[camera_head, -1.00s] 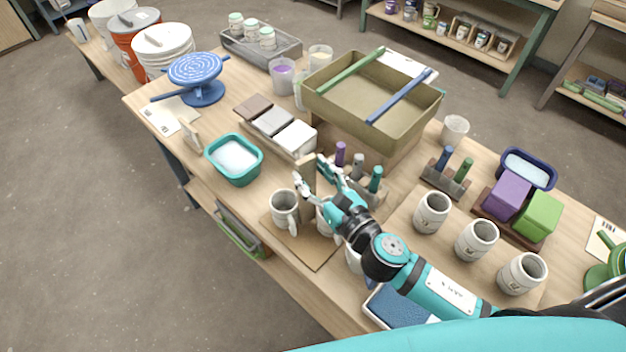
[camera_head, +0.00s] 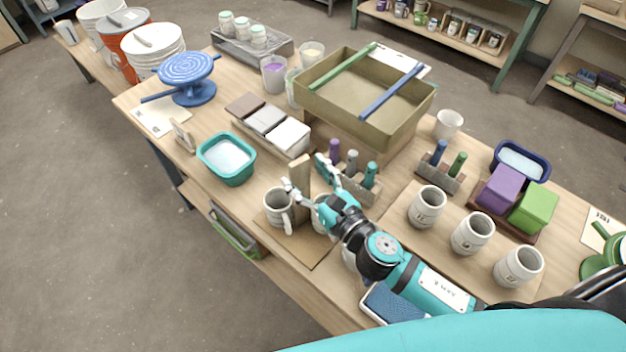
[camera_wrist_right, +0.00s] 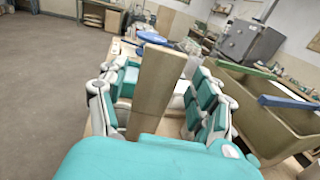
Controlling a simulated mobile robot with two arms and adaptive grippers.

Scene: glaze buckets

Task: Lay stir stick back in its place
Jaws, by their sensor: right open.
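A flat upright wooden piece (camera_head: 299,173) stands between the fingers of my right gripper (camera_head: 304,172). I cannot tell whether it is the stir stick. In the right wrist view this wooden piece (camera_wrist_right: 158,85) rises between the spread fingers (camera_wrist_right: 150,82), with a gap on both sides. The right gripper is open. The foot of the piece is hidden behind mugs and fingers. A green stick (camera_head: 343,68) and a blue stick (camera_head: 391,92) lie across the rim of the olive basin (camera_head: 408,124). My left gripper is not in view.
A mug (camera_head: 277,207) stands close by the right gripper on a brown board (camera_head: 306,251); another is partly hidden by the gripper. A holder with coloured-handled tools (camera_head: 352,182) is just behind. A teal tub (camera_head: 227,158) stands to the left. Several mugs stand at the right.

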